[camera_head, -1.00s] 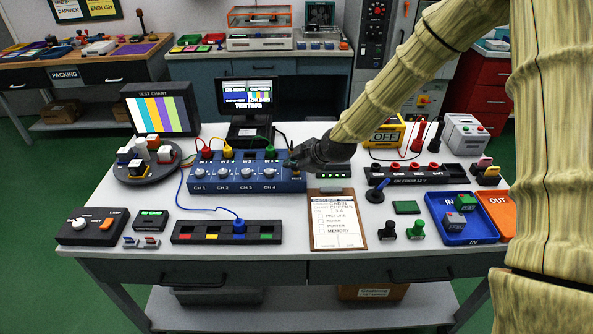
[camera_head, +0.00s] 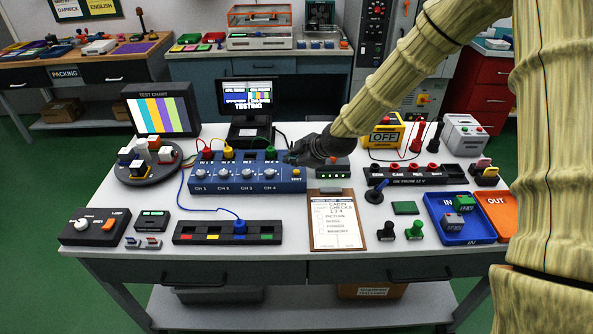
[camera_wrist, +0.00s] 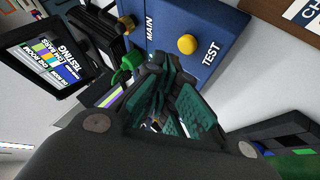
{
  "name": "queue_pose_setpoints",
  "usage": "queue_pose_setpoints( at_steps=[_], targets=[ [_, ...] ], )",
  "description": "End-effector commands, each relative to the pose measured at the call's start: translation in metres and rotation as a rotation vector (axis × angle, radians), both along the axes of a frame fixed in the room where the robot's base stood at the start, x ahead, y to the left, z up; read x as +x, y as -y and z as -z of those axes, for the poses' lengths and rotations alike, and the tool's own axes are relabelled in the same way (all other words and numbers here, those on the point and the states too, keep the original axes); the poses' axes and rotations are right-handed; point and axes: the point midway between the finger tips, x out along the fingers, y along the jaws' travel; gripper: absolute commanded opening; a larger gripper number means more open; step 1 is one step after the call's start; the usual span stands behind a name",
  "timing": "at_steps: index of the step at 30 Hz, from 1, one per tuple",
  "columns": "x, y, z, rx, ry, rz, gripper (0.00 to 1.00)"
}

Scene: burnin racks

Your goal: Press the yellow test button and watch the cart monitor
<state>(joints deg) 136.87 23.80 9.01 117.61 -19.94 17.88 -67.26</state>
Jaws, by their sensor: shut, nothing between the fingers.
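The yellow test button (camera_head: 297,172) is at the right end of the blue switch box (camera_head: 230,182). In the wrist view the yellow test button (camera_wrist: 187,44) stands beside the word TEST, uncovered. My gripper (camera_head: 292,157) is over the box's back right corner, behind the button and apart from it. In the wrist view my gripper's (camera_wrist: 168,84) fingers are together and empty, with the button beyond them. The cart monitor (camera_head: 247,96) stands behind the box, lit with coloured bars and a TESTING line. It also shows in the wrist view (camera_wrist: 48,58), tilted.
A small dark unit with green lights (camera_head: 333,168) is just right of the box. A green plug (camera_wrist: 130,62) and cables are close to my fingers. A clipboard (camera_head: 337,222) lies in front. The test chart screen (camera_head: 160,114) stands at the left.

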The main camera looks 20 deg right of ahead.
Motion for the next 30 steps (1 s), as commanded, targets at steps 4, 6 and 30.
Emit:
queue_pose_setpoints(
  at_steps=[4,6,30],
  targets=[
    [0.0,0.0,-0.014,0.0,0.001,0.001,0.0],
    [0.0,0.0,-0.019,0.001,0.0,0.001,0.0],
    [0.0,0.0,-0.047,0.0,0.0,0.0,0.0]
  ],
)
